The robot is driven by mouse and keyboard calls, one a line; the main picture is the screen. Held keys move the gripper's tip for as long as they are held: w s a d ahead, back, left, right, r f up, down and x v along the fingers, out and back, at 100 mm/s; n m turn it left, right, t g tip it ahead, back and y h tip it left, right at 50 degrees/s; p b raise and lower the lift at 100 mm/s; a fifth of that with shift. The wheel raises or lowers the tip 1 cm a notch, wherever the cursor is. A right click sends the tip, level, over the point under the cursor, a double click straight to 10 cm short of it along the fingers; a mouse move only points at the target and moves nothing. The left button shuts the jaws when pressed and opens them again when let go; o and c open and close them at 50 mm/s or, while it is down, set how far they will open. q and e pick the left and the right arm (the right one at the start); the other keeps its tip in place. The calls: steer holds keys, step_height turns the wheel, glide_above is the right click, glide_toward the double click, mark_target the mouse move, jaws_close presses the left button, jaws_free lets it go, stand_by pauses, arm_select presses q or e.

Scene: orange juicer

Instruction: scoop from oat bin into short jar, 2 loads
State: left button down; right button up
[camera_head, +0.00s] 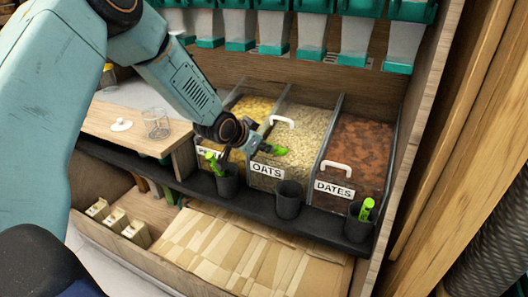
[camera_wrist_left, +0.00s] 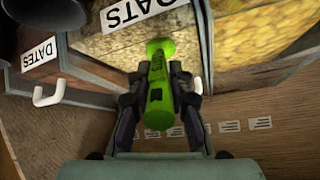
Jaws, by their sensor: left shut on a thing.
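My left gripper (camera_head: 262,134) is shut on a green scoop (camera_head: 279,151) over the near part of the oat bin (camera_head: 266,171). The scoop's handle shows between the fingers in the left wrist view (camera_wrist_left: 160,90), and its head points at the oats. I cannot tell whether the scoop holds oats or how deep it is. The oats (camera_head: 312,125) are pale and fill much of the bin. A short clear glass jar (camera_head: 156,124) stands open on the counter at the left and looks empty. My right gripper is not in view.
A white lid (camera_head: 121,125) lies left of the jar. A bin of yellow flakes and a dates bin (camera_head: 360,145) flank the oats. In front, an empty dark holder (camera_head: 289,200) stands between two holders with green scoops (camera_head: 366,209). Dispensers (camera_head: 312,40) hang above.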

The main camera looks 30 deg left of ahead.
arm_select(q)
steer(key=shift+s+r+p, duration=0.25)
steer(key=shift+r+p, duration=0.2)
steer(key=shift+s+r+t+p, duration=0.4)
steer(key=shift+s+r+t, duration=0.15)
steer(key=shift+r, duration=0.1)
steer(key=s+r+t+p, duration=0.1)
steer(key=s+r+p, duration=0.4)
steer(key=p, duration=0.1)
steer(key=shift+s+r+t+p, duration=0.15)
steer(key=shift+t+p, duration=0.2)
steer(key=shift+p, duration=0.05)
stand_by(0.5)
